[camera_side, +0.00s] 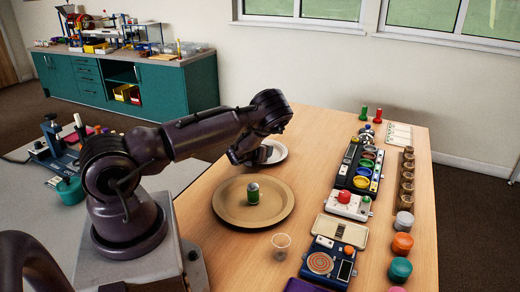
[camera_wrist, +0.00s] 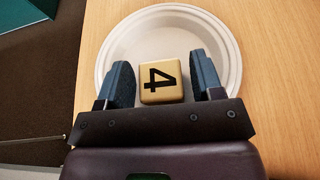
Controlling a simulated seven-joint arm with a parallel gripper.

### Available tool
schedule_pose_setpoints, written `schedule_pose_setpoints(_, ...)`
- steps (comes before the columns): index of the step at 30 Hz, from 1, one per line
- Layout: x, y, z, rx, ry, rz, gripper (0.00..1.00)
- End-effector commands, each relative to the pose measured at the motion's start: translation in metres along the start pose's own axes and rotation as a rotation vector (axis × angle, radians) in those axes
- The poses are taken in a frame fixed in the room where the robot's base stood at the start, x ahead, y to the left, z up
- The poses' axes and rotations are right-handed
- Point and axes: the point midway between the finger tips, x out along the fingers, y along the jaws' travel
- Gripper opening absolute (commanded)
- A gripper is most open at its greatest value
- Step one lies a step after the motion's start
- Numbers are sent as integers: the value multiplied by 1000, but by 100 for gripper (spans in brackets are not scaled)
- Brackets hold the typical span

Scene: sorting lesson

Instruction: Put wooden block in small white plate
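The wooden block (camera_wrist: 161,84), a tan cube marked with a black 4, shows in the wrist view within the outline of the small white plate (camera_wrist: 222,35). It appears to sit on the plate, near its lower part. My gripper (camera_wrist: 164,80) has one finger on each side of the block, with a narrow gap showing at both sides, so it looks open. In the side view my gripper (camera_side: 245,155) is low at the left of the white plate (camera_side: 279,147). The block cannot be made out there.
A large brown plate (camera_side: 226,214) with a green can (camera_side: 253,193) stands nearer on the wooden table. A clear cup (camera_side: 281,243) is in front of it. Coloured trays, devices and a row of small pots (camera_side: 407,170) fill the right side.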

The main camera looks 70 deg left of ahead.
Motion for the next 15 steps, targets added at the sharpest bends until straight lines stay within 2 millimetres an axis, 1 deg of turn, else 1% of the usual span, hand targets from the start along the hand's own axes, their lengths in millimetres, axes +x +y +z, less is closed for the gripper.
schedule_pose_setpoints(8,0,0,0,0,1,0,68)
schedule_pose_setpoints(11,-1,0,3,-1,0,0,68)
schedule_pose_setpoints(15,-15,0,3,1,3,1,68)
